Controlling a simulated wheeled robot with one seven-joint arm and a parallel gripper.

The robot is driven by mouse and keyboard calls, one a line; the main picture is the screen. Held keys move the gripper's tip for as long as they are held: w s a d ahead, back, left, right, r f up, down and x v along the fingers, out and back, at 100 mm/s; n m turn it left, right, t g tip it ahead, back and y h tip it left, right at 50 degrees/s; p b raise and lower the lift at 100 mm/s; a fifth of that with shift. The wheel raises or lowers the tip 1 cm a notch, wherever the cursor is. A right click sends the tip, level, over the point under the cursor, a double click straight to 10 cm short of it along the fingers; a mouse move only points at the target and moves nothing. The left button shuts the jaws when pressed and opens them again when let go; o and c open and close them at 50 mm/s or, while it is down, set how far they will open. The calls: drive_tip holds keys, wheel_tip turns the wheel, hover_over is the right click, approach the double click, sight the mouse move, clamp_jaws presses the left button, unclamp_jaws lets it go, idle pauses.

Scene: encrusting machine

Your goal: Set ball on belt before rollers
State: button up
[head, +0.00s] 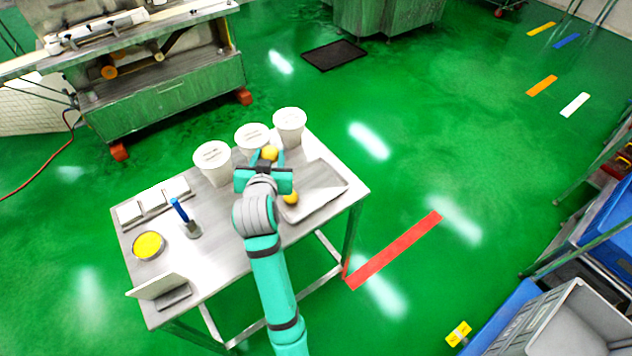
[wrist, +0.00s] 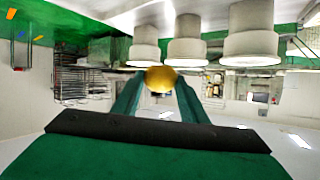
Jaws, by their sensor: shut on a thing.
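My gripper (head: 270,158) is shut on a yellow ball (head: 270,152), holding it above the steel table near the white tubs. In the wrist view the ball (wrist: 160,79) sits between the two fingertips (wrist: 160,84). The machine (head: 165,85) stands at the upper left, apart from the table. A pale belt-like strip (head: 30,66) runs along its top left side. I cannot clearly make out the rollers.
Three white lidded tubs (head: 212,158) line the table's (head: 220,250) far edge close to my gripper. Small white pads, a blue-handled tool (head: 180,210), a yellow-filled dish (head: 148,245) and a small stand (head: 162,290) occupy its left. Grey and blue crates (head: 570,325) stand at the lower right. Green floor is clear between.

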drive_tip(key=w+d+f, duration=0.1)
drive_tip(key=d+f, duration=0.3)
drive_tip(key=d, duration=0.5)
hover_over(321, 188)
drive_tip(key=a, duration=0.1)
wheel_tip(321, 188, down, 5)
drive_tip(key=shift+r, duration=0.2)
drive_tip(key=shift+w+d+f, duration=0.1)
drive_tip(key=shift+d+f, duration=0.3)
drive_tip(key=shift+f, duration=0.2)
drive_tip(key=shift+d+f, duration=0.1)
drive_tip(key=shift+f, duration=1.3)
drive_tip(key=shift+f, duration=0.15)
drive_tip(key=o, duration=1.1)
